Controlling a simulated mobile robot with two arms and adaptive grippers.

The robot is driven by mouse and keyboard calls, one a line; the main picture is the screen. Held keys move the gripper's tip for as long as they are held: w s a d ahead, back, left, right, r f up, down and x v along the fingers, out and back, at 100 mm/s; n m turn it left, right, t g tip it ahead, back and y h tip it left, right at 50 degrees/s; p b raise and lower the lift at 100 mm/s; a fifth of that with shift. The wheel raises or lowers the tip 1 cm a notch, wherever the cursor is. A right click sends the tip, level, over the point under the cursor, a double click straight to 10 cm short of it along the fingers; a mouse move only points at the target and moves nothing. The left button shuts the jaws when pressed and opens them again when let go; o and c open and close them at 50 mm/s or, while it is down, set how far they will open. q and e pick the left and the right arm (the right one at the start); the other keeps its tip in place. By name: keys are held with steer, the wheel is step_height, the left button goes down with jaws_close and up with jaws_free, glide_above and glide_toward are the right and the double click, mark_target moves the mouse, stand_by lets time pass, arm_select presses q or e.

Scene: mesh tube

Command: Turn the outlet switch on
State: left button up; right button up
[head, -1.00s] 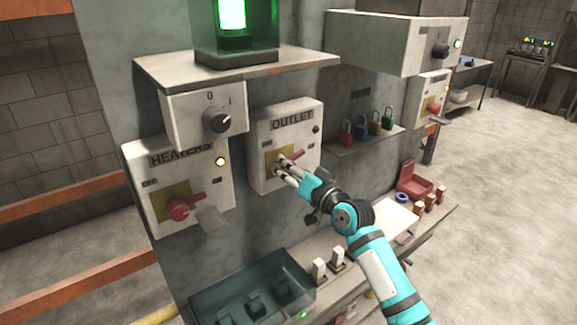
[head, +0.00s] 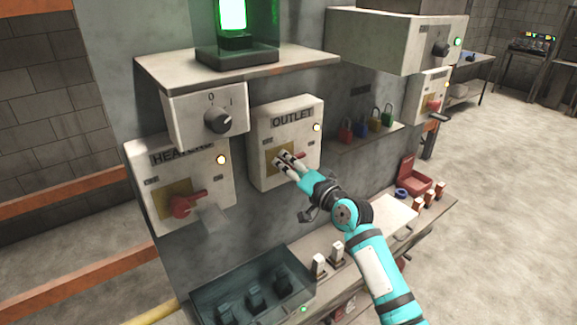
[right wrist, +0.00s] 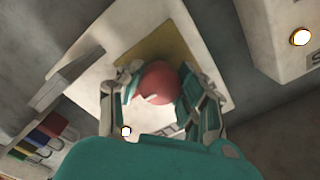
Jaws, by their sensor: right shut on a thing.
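The OUTLET box (head: 286,118) is a white panel on the grey wall, in the middle of the head view. Its lamp (head: 317,127) is lit. Its red switch handle (head: 301,157) is mostly hidden by my right gripper (head: 283,161) in the head view. In the right wrist view the round red knob (right wrist: 156,83) sits between the two fingers of my right gripper (right wrist: 157,88), over a yellow plate (right wrist: 160,48). My right gripper is shut on this handle. My left gripper is not in view.
The HEATERS box (head: 164,168) with a red handle (head: 184,205) is at the left, below a rotary knob (head: 219,118). Coloured padlocks (head: 361,129) stand on a small shelf at the right. A shelf (head: 285,68) juts out above; a workbench (head: 379,222) lies below.

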steer(key=o, duration=1.2)
steer(key=shift+s+d, duration=0.1)
steer(key=v, duration=1.2)
